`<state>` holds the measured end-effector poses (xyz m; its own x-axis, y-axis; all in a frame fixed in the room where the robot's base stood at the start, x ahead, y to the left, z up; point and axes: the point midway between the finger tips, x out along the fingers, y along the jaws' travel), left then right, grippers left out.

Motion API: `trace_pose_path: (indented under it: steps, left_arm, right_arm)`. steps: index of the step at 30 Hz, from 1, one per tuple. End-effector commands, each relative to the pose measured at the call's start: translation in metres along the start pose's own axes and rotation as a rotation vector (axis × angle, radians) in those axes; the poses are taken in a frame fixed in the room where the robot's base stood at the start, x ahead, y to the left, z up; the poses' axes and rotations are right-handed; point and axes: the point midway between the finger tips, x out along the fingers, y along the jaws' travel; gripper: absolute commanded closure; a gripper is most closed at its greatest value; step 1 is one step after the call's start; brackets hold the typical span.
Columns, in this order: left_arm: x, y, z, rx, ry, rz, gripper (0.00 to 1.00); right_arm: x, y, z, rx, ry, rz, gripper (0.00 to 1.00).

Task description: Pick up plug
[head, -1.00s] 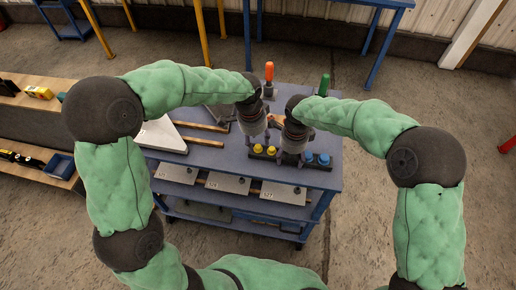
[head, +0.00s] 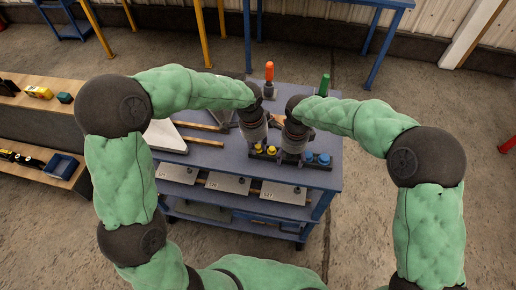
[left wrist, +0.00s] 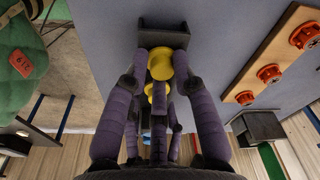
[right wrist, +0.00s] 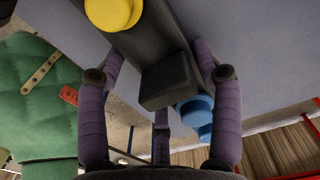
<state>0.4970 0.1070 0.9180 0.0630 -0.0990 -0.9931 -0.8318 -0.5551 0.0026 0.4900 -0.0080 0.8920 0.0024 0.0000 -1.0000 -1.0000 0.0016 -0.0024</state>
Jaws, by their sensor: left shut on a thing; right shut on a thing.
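Two yellow plugs (head: 271,150) stand in a black rack (head: 319,166) near the front right of the bench; two blue plugs (head: 324,158) stand at its right end. My left gripper (head: 258,143) is over the yellow plugs. In the left wrist view its fingers are closed around a yellow plug (left wrist: 160,63), with the other yellow plug (left wrist: 156,90) close by. My right gripper (head: 291,157) is lower, between the yellow and blue pairs. In the right wrist view its fingers straddle the black rack (right wrist: 168,82), shut on it. The fingertip contacts are partly hidden in the head view.
An orange-handled tool (head: 269,72) and a green-handled one (head: 324,84) stand at the bench's back. A pale panel (head: 166,136) lies left of the grippers, beside wooden strips (head: 200,126). Labelled plates (head: 228,183) lie on the shelf below. Orange round parts (left wrist: 270,73) sit on a wooden strip.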

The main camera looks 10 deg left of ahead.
Motion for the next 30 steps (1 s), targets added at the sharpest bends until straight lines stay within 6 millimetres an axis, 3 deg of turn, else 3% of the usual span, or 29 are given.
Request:
trace_pose_path:
  steps: [7,10,22,30]
  left_arm:
    - [-0.003,-0.003,-0.003,0.000,0.010,-0.008,0.88]
    - [-0.010,-0.003,-0.005,0.000,0.012,-0.010,0.97]
    - [-0.078,-0.002,-0.011,-0.001,0.009,-0.007,0.98]
    - [-0.100,-0.001,-0.013,0.000,0.005,-0.004,0.98]
  right_arm:
    - [0.004,0.005,0.000,-0.006,0.004,0.013,0.68]
    - [0.004,0.005,0.001,-0.006,0.004,0.013,0.68]
    - [0.005,0.005,0.000,-0.005,0.004,0.013,0.68]
    - [0.005,0.004,0.000,-0.004,0.004,0.012,0.68]
